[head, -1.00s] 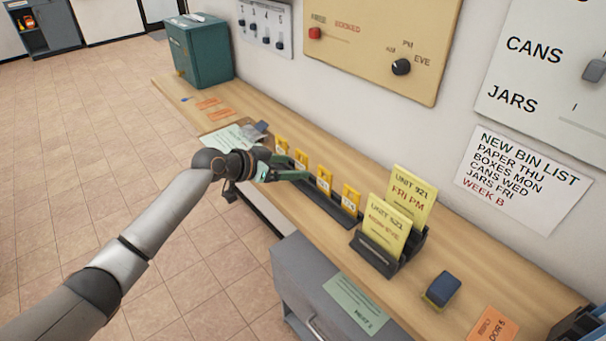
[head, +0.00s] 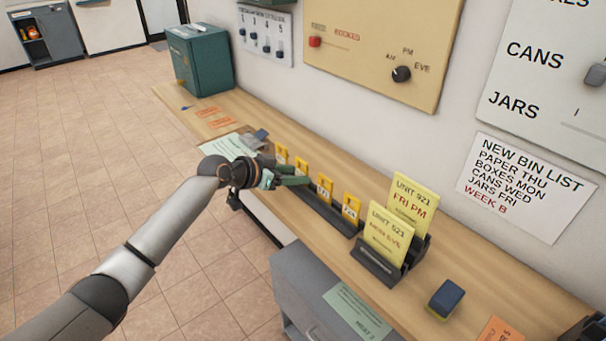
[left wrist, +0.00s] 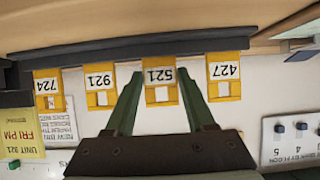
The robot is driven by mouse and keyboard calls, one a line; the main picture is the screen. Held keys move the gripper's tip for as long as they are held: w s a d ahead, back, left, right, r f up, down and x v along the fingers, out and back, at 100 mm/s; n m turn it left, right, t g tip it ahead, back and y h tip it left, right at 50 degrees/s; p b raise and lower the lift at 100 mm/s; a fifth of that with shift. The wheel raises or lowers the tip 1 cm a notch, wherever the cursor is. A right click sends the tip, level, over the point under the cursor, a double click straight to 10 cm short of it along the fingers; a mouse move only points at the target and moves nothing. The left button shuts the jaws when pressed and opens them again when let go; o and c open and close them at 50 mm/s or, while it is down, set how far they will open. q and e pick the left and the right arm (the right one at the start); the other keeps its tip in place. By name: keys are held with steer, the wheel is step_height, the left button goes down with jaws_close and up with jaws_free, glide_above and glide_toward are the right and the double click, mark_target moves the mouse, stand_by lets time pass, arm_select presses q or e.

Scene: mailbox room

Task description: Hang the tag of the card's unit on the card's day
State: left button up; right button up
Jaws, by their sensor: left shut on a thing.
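Several yellow tags stand in a row on a dark rack (head: 318,208) on the wooden counter. In the left wrist view, upside down, they read 724 (left wrist: 48,90), 921 (left wrist: 100,88), 521 (left wrist: 160,84) and 427 (left wrist: 224,78). My left gripper (left wrist: 160,98) has its green fingers on either side of the 521 tag, shut on it; the tag is still at the rack. In the head view this gripper (head: 296,176) is beside the row. Two yellow cards stand in a dark holder (head: 376,268): a rear one, Unit 921 FRI PM (head: 410,203), and a front one, apparently Unit 521 with blurred day text (head: 387,236). My right gripper is out of view.
A board with a red slider and black knob (head: 401,74) and a small numbered panel (head: 266,35) are on the wall. A bin list (head: 522,186) hangs at right. A teal box (head: 200,57), papers and a blue-yellow block (head: 445,298) are on the counter.

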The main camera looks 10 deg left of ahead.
mark_target(300, 170)
arm_select(q)
steer(key=c, duration=0.7)
steer(key=shift+r, duration=0.2)
steer(key=shift+r+p, duration=1.1)
steer(key=shift+r, duration=0.05)
steer(key=shift+r, duration=0.15)
steer(key=shift+s+a, duration=0.2)
steer(key=shift+s, duration=0.05)
steer(key=shift+s+a+p, duration=0.75)
steer(key=shift+s+p, duration=0.05)
steer(key=shift+s, duration=0.15)
